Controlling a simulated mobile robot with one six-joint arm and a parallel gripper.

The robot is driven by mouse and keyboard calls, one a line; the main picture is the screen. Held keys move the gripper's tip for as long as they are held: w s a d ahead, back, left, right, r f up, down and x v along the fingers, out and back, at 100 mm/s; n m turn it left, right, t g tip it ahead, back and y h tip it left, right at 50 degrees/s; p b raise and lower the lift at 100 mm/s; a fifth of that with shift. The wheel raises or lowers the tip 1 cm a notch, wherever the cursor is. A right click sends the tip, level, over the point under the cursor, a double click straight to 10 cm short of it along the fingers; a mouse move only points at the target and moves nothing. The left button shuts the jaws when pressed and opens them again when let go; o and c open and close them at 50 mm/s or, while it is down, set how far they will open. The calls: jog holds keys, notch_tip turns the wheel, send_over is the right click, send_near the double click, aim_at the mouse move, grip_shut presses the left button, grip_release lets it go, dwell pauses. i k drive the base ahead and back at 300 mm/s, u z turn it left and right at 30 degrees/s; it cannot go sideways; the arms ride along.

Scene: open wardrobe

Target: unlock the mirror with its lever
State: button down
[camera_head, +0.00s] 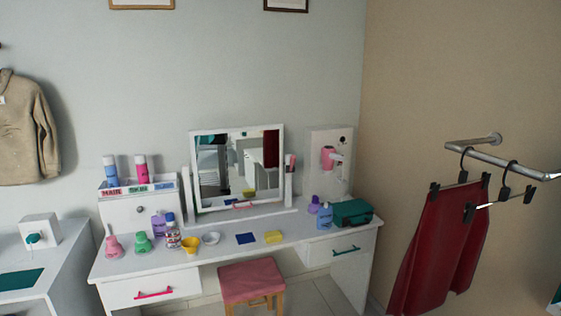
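The mirror (225,170) has a white frame and stands between two white posts on the vanity table, at the middle of the view. Its glass reflects the room. A pink-red piece (290,162) sits at the top of the right post, and it may be the lever. A small red handle (243,205) shows at the mirror's lower edge. The piece on the post is too small to tell which way it is set. My gripper is not in view.
The white vanity table (220,256) holds bottles, small bowls, a blue card and a yellow block before the mirror. A teal case (352,212) lies at right. A pink-topped stool (250,282) stands in front. A red garment (440,240) hangs from a rail (500,160).

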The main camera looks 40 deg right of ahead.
aim_at(293, 157)
jog(key=z, duration=0.1)
jog(key=i, duration=0.95)
jog(key=u, duration=0.05)
